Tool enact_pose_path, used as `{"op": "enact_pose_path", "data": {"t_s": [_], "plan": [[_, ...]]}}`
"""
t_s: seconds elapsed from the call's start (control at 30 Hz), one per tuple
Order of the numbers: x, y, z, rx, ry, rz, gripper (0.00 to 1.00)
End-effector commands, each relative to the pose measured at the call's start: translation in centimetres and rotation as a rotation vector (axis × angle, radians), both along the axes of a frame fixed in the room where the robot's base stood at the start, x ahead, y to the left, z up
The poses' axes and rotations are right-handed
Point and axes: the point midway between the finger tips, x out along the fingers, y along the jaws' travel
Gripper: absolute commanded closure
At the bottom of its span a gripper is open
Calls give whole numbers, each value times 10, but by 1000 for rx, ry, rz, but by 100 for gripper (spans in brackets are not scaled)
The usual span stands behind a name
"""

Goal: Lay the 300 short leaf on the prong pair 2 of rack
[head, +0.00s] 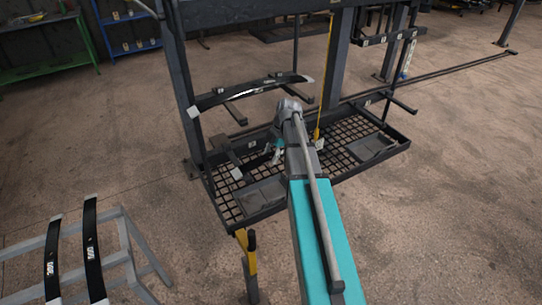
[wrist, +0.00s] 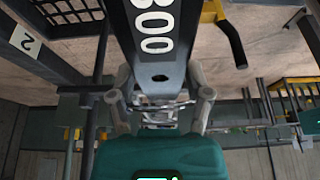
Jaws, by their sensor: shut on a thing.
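My gripper (wrist: 160,105) is shut on the black 300 leaf (wrist: 155,50), whose white number faces the wrist camera; its far end runs out of the picture. In the head view my gripper (head: 274,153) is at the lower left half of the rack (head: 183,70), partly behind my own arm. Lower prongs (head: 229,157) stick out at the rack's left; contact between leaf and prongs cannot be told.
Another black leaf (head: 245,91) lies across the upper left prongs. Two more leaves (head: 92,250) lie on a grey stand (head: 128,240) at the lower left. The rack has a mesh tray (head: 345,130) below, and a yellow post (head: 250,255) stands before it. The right floor is open.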

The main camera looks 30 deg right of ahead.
Motion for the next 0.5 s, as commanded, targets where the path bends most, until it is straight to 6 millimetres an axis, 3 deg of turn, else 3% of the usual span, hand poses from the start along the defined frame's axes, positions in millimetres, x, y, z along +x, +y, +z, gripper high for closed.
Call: {"op": "enact_pose_path", "data": {"t_s": [0.4, 0.43, 0.5], "plan": [[0, 0, -1, 1, 0, 0, 93], [0, 0, -1, 1, 0, 0, 31], [0, 0, -1, 1, 0, 0, 18]]}}
